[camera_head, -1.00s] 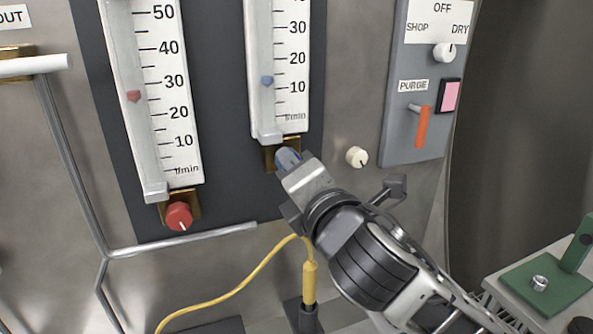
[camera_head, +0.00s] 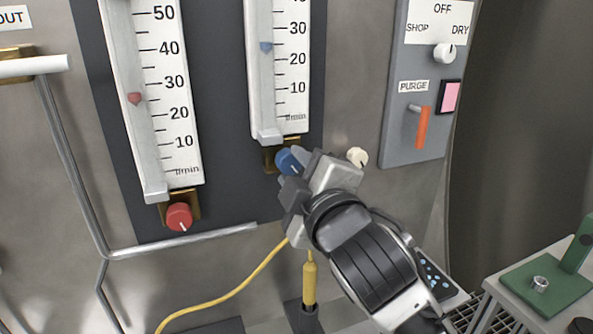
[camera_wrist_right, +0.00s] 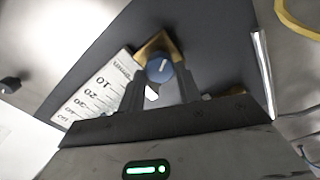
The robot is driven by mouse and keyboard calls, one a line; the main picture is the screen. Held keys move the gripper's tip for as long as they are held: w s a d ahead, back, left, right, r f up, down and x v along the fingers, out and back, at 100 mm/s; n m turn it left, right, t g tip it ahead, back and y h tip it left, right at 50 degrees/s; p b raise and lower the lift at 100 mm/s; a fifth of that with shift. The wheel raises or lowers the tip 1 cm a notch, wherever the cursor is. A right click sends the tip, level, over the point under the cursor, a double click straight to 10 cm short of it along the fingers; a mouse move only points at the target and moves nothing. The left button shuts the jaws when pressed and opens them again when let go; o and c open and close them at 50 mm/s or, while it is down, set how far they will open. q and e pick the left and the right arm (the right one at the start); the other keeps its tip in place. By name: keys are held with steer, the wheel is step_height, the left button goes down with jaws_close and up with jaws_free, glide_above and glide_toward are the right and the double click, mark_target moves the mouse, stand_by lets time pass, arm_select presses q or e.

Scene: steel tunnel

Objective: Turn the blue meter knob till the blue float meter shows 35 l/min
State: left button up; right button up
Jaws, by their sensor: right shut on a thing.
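The blue meter knob (camera_head: 286,160) sits below the blue float meter (camera_head: 280,70) on the dark panel. My right gripper (camera_head: 300,168) is shut on the knob, partly covering it in the head view. In the right wrist view the knob (camera_wrist_right: 160,67) shows its white line between my fingers (camera_wrist_right: 161,82). The blue float (camera_head: 265,47) stands between 20 and 30, at about 24 l/min. The top of the blue scale is cut off by the head view's edge. My left gripper is not in view.
A red float meter (camera_head: 150,100) with a red knob (camera_head: 179,217) stands left of the blue one. A cream knob (camera_head: 357,157) is close to my right gripper. A grey switch box (camera_head: 420,90) is farther right. A yellow cable (camera_head: 240,275) and a metal rail (camera_head: 180,242) lie below.

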steer(key=m, duration=0.4)
steer(key=shift+r+m, duration=0.1)
steer(key=shift+m, duration=0.6)
steer(key=o, duration=1)
